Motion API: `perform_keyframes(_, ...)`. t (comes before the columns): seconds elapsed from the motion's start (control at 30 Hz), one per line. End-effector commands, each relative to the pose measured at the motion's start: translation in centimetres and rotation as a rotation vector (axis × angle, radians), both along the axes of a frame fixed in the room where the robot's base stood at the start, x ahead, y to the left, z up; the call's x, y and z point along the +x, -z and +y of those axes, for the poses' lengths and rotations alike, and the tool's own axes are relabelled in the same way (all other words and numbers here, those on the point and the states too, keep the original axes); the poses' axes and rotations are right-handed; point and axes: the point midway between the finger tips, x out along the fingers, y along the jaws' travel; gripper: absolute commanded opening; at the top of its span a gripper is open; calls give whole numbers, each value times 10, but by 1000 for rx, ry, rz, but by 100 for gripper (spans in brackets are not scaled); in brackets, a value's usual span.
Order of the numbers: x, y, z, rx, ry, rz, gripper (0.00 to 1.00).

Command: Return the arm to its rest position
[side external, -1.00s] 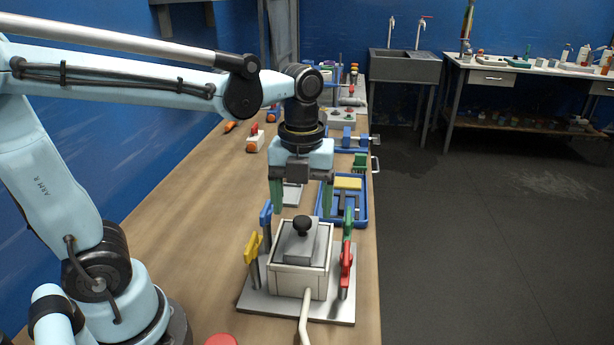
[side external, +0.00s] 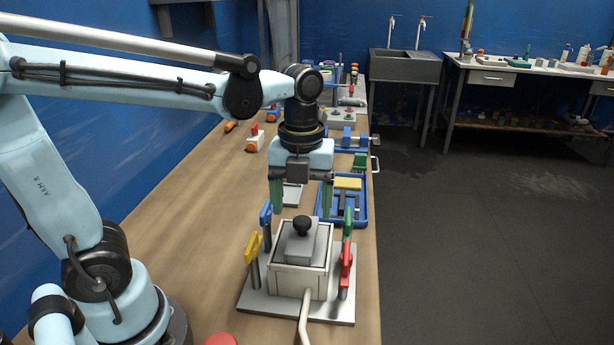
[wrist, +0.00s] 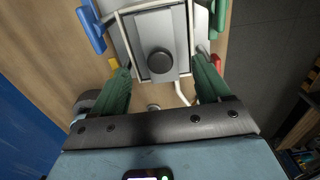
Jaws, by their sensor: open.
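My gripper (side external: 301,205) hangs from my light-blue arm above the workbench, fingers pointing down. Its two green fingers are wide apart with nothing between them. In the side view it appears just above and behind a white box-shaped cell (side external: 298,278) with a grey lid and black knob (side external: 302,225). In the wrist view my gripper (wrist: 160,82) has its fingers at either side of the picture, and the black knob (wrist: 161,62) shows between them, apart from both.
A grey base plate (side external: 262,300) carries the cell and blue, yellow, green and red clamps. A blue tray (side external: 362,212) holding a yellow block (side external: 348,184) stands behind it. More apparatus lines the bench's far end. The bench's left middle is clear (side external: 190,220).

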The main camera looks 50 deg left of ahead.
Motion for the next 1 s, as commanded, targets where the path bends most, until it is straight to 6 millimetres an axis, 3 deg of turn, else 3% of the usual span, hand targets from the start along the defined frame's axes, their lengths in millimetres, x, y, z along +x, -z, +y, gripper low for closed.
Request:
perform_keyframes(0.57, 0, 64, 0, 0, 0, 0, 76)
perform_keyframes(1.0, -5, 14, -7, 0, 5, 0, 76)
